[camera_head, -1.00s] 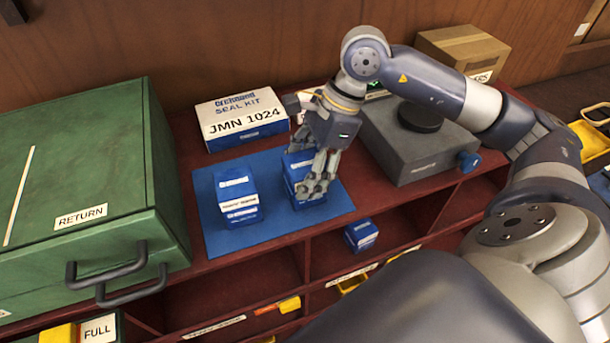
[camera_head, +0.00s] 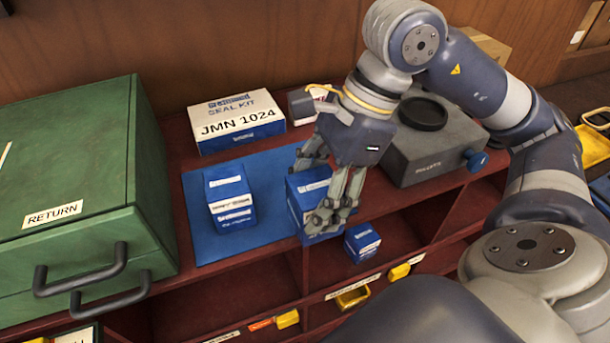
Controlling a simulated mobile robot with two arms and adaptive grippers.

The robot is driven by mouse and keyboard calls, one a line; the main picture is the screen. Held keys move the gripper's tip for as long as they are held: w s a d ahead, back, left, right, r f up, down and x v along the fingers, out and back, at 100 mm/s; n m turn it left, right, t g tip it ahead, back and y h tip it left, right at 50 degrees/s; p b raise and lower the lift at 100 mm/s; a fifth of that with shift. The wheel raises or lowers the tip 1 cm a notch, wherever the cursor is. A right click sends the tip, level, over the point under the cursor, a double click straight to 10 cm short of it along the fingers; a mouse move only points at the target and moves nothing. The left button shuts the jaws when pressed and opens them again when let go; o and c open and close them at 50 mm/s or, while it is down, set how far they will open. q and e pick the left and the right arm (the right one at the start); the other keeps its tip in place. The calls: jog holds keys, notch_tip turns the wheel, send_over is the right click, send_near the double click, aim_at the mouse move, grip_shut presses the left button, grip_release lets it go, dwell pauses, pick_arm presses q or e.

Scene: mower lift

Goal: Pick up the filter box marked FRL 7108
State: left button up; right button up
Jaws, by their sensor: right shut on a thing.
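My right gripper (camera_head: 328,196) is shut on a blue and white box (camera_head: 303,190), its fingers reaching down over the box's sides. The box appears raised above the front right part of the blue mat (camera_head: 208,251). The fingers hide much of it, and I cannot read FRL 7108 on it. Another blue and white box (camera_head: 231,199) stands on the left part of the mat, its small print too blurred to read. My left gripper is not in view.
A JMN 1024 seal kit box (camera_head: 237,122) stands behind the mat. A green RETURN chest (camera_head: 75,180) with handles is at left, a grey device (camera_head: 435,150) at right.

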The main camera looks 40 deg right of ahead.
jog(key=shift+s+a+r+b, duration=0.1)
jog(key=shift+s+a+b, duration=0.35)
jog(key=shift+s+b, duration=0.55)
jog(key=shift+s+a+r+b, duration=0.15)
jog(key=shift+s+a+b, duration=0.35)
jog(key=shift+s+b, duration=0.5)
jog(key=shift+s+a+r+b, duration=0.1)
jog(key=shift+s+a+b, duration=0.35)
jog(key=shift+s+b, duration=0.55)
